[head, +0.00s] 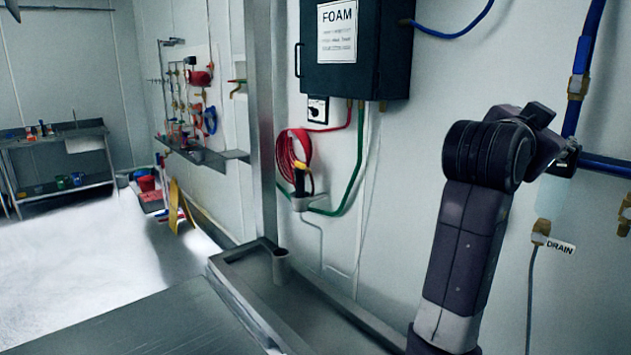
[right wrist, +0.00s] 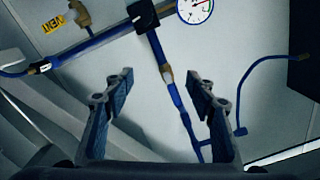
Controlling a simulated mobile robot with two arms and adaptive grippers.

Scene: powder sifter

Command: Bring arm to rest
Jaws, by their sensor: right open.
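My right arm (head: 468,225) rises at the right of the head view, dark purple with a black joint, bent at the top beside the wall. Its gripper is not clearly visible there. In the right wrist view my right gripper (right wrist: 158,76) is open, its two blue-grey fingers wide apart with nothing between them. Behind the fingers is a pale wall with blue pipes (right wrist: 175,95); whether the fingers are near it I cannot tell. My left arm and left gripper are not in view.
A dark FOAM box (head: 385,60) hangs above a coiled red hose (head: 292,158). A blue pipe (head: 585,60) and a DRAIN tag (head: 560,246) are beside my arm. A metal tray (head: 330,318) runs below. A gauge (right wrist: 194,8) shows in the wrist view. Open floor is left.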

